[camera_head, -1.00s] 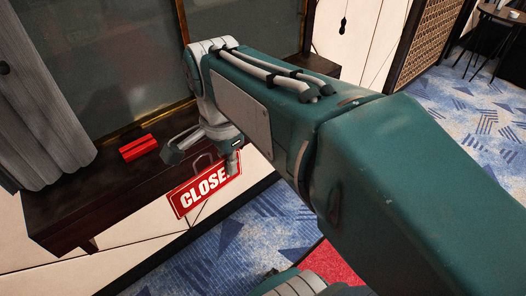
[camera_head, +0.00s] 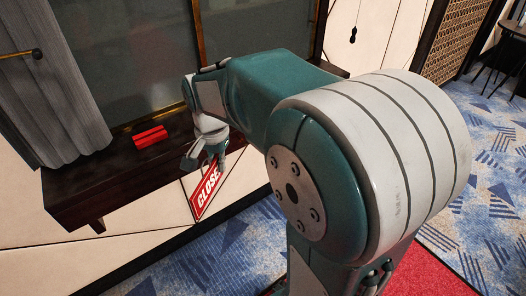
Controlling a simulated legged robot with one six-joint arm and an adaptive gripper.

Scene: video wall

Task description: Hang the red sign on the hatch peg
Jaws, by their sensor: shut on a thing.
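The red sign (camera_head: 207,193) has white letters reading "CLOSE" and a white border. It hangs tilted below my gripper (camera_head: 212,160), in front of the dark wooden ledge's edge, and looks turned partly edge-on. My gripper is shut on the sign's top; the exact hold is small and partly hidden by the fingers. A short brass rod with a dark ball end (camera_head: 22,53) sticks out at the upper left, in front of the grey curtain. I cannot tell whether it is the hatch peg. No sign hangs on it.
The dark wooden ledge (camera_head: 75,195) runs below a dark glass pane (camera_head: 125,60). A red block-like object (camera_head: 150,136) lies on it. The grey curtain (camera_head: 60,90) hangs at left. Blue patterned carpet (camera_head: 235,245) lies below. A dark table (camera_head: 512,22) stands far right.

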